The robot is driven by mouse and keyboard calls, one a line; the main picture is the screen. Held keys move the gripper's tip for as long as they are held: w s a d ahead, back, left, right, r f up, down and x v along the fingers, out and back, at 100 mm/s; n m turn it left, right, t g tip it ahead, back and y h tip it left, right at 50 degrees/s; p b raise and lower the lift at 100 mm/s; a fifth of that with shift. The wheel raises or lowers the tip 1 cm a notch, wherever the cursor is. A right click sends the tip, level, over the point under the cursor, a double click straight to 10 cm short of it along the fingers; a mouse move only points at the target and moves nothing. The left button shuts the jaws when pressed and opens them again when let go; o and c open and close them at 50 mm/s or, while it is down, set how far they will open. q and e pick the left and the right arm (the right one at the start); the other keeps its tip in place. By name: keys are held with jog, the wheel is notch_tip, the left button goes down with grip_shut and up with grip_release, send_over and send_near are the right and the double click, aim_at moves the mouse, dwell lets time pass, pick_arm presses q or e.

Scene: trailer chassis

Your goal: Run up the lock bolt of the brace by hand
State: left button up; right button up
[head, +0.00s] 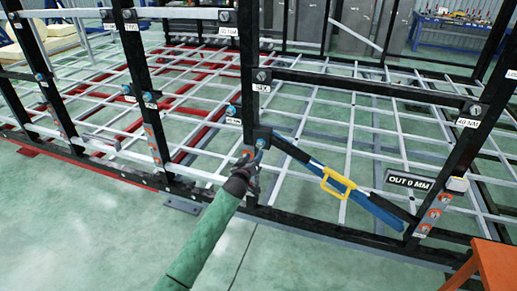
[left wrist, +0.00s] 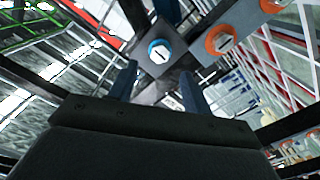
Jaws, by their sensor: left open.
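The brace (head: 370,205) is a dark and blue diagonal bar with a yellow handle (head: 337,182), running from a black post down to the right. At its upper end is a blue-ringed bolt (head: 262,143), apparently the lock bolt. It also shows in the left wrist view, a pale head in a blue ring (left wrist: 159,51). My left gripper (head: 250,164) is just below and left of this bolt. In the left wrist view its two fingers (left wrist: 161,88) are apart and empty, with the bolt beyond their tips. I cannot tell whether they touch it. My right gripper is not in view.
Orange-ringed bolts (left wrist: 220,40) sit close beside the blue one. More orange bolts (head: 433,213) line the plate at the brace's lower end, near an "OUT 0 MM" sign (head: 409,182). Black posts and grey lattice bars surround the area. An orange surface (head: 495,265) stands front right.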

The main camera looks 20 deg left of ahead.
aim_at(259, 146)
pick_arm(q)
jog(key=w+p, duration=0.1)
jog(key=w, duration=0.3)
jog(key=shift+w+d+r+p, duration=0.1)
jog(key=shift+w+p, duration=0.25)
jog(key=shift+w, duration=0.9)
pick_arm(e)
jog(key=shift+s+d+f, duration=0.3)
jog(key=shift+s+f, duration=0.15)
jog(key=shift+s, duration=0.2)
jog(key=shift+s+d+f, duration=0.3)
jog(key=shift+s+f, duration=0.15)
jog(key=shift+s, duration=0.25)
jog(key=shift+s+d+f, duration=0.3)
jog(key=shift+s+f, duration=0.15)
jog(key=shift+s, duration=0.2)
pick_arm(q)
jog(key=c, duration=1)
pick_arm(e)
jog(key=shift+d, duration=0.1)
